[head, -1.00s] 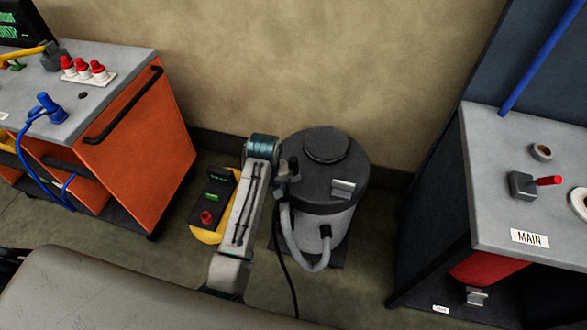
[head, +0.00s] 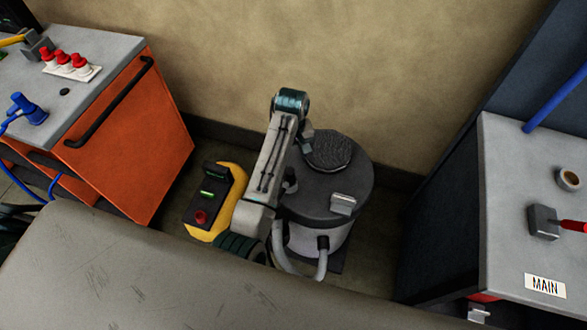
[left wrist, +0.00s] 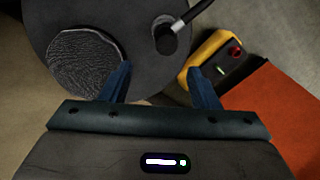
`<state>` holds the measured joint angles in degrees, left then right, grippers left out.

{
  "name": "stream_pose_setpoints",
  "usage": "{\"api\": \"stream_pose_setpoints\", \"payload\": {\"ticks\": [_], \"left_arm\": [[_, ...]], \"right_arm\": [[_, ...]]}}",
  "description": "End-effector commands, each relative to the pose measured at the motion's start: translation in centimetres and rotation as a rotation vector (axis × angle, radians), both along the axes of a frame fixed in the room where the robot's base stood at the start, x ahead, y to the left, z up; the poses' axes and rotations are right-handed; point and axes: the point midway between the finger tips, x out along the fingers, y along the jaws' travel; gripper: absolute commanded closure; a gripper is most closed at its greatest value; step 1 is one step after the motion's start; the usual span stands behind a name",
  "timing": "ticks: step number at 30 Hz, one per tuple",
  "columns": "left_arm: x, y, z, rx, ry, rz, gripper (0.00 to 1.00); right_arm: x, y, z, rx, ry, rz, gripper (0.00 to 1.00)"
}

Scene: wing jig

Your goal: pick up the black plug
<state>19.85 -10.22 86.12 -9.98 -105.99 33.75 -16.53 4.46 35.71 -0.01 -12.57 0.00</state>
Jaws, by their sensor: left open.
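A short black upright piece, which looks like the black plug (left wrist: 168,42), stands on the dark round lid of the grey drum (left wrist: 60,18) in the left wrist view. In the head view a small dark shape beside my arm looks like the same plug (head: 290,182). My left gripper (left wrist: 159,74) is open and empty. Its blue fingers point toward the lid, and the plug shows beyond the gap between them. In the head view my left gripper (head: 305,142) is over the drum, partly hidden by my arm. My right gripper is not in view.
A yellow box with a black panel and red button (head: 215,215) stands left of the drum. An orange cabinet (head: 135,140) is farther left. A grey bench marked MAIN (head: 500,210) is at the right. A grey hose (head: 322,262) hangs from the drum's front.

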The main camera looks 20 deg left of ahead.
Motion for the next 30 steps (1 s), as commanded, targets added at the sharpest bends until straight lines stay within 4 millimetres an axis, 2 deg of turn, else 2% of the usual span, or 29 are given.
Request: {"api": "stream_pose_setpoints", "payload": {"ticks": [6, 12, 19, 24, 30], "left_arm": [[-0.2, 0.1, -3.4, 0.001, 0.006, 0.0, 0.45], [-0.2, 0.1, -5.1, 0.001, 0.002, 0.001, 0.45], [-0.7, 0.5, -7.9, 0.001, 0.006, 0.0, 0.45], [-0.7, 0.5, -9.9, 0.001, 0.003, 0.0, 0.45], [-0.6, 0.5, -10.3, 0.0, 0.0, 0.001, 0.45]], "right_arm": [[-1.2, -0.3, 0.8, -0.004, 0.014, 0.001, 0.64], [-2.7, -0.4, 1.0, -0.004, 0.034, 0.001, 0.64], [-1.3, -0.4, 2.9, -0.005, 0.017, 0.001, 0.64], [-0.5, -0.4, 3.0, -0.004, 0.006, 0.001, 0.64], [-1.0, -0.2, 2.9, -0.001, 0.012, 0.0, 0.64]]}}
